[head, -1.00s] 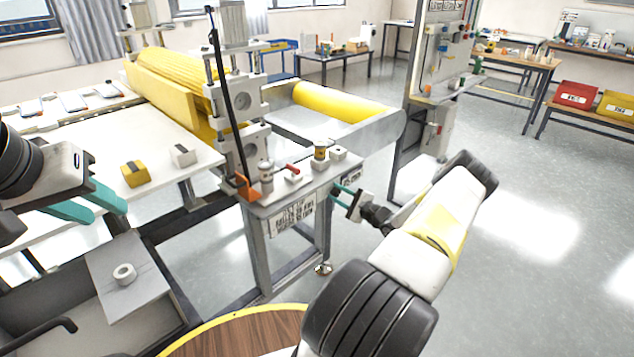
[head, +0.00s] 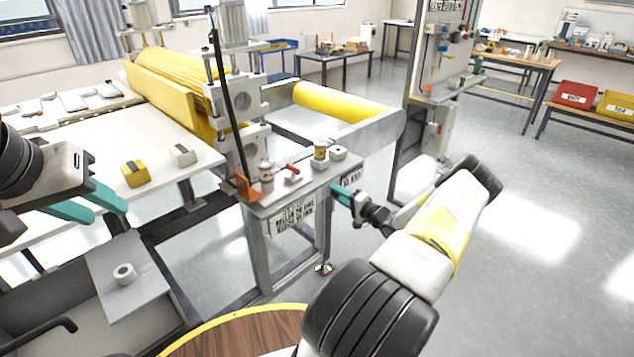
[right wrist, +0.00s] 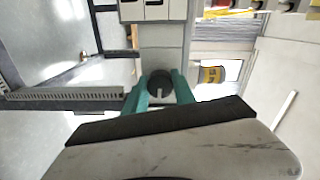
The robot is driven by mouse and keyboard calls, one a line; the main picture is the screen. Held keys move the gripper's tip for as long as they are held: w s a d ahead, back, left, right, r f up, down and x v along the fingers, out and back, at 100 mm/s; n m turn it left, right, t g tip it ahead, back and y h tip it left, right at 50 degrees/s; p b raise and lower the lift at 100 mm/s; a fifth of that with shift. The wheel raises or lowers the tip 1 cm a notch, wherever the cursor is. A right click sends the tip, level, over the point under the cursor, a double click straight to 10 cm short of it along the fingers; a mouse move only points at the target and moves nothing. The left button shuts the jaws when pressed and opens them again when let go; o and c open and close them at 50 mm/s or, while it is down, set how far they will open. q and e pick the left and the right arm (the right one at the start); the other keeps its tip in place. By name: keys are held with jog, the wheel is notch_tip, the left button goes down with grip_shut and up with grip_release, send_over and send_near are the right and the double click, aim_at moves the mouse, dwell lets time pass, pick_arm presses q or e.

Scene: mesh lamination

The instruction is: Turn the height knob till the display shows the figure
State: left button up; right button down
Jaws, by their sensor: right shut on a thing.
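The height knob (right wrist: 160,83) is a round black knob with a pale line on its face. It shows in the right wrist view between the two teal fingers of my right gripper (right wrist: 160,94), which is shut on it. In the head view my right gripper (head: 342,195) is at the end face of the machine's small shelf, and the knob is hidden there. A display (right wrist: 150,11) with dark segments on pale panels is cut off by the top edge of the wrist view; its figure cannot be read. My left gripper (head: 105,203) is open and empty at the left.
The laminating machine has yellow rollers (head: 343,102) and a white table (head: 105,150) bearing a yellow block (head: 135,173) and a white block (head: 183,155). Its shelf (head: 290,190) carries a red-handled lever (head: 292,172) and small cups. Open floor lies to the right.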

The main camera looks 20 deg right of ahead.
jog(key=shift+f+n, duration=0.1)
jog(key=shift+n, duration=0.4)
jog(key=c, duration=1)
grip_release()
jog(key=shift+c, duration=0.2)
jog(key=v, duration=0.8)
